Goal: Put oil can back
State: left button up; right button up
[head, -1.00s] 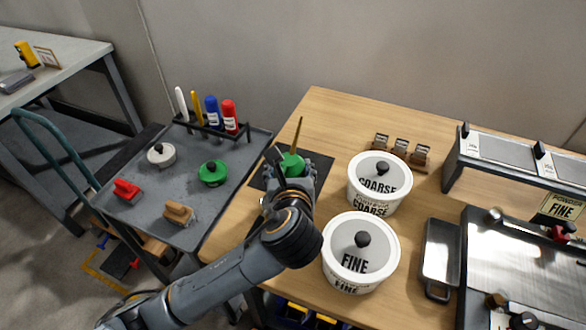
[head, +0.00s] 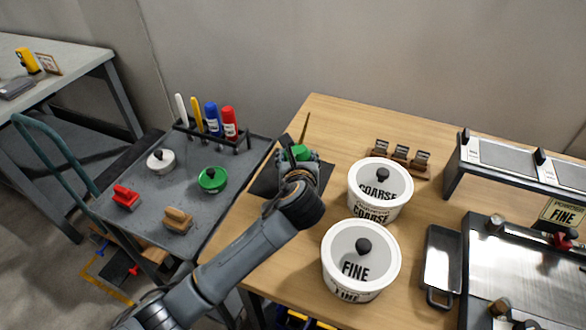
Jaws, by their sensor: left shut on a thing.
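A green oil can (head: 299,152) with a thin brass spout pointing up is at the left side of the wooden table. My left gripper (head: 293,161) is shut on it, and the gripper and wrist hide most of the can's body. The can is over or on a dark mat (head: 323,178); I cannot tell whether its base touches the mat. My right gripper is not in the head view.
Two white tubs, COARSE (head: 380,190) and FINE (head: 361,260), stand right of my left arm. A grey cart (head: 150,205) with brushes, lids and a bottle rack (head: 212,130) stands left. Small metal-topped blocks (head: 400,155) sit at the back.

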pick_arm(q)
jog(key=shift+w+a+f, duration=0.3)
jog(key=shift+w+f, duration=0.25)
jog(key=shift+f, duration=0.15)
jog(key=f, duration=0.4)
jog(key=shift+w+a, duration=0.25)
jog(key=shift+w, duration=0.1)
jog(key=o, duration=1.1)
jog(key=shift+f, duration=0.15)
jog(key=shift+s+r, duration=0.2)
jog(key=shift+s, duration=0.05)
jog(key=v, duration=1.1)
jog(key=shift+s+r+p, duration=0.15)
jog(key=shift+s+p, duration=0.15)
jog(key=shift+p, duration=0.05)
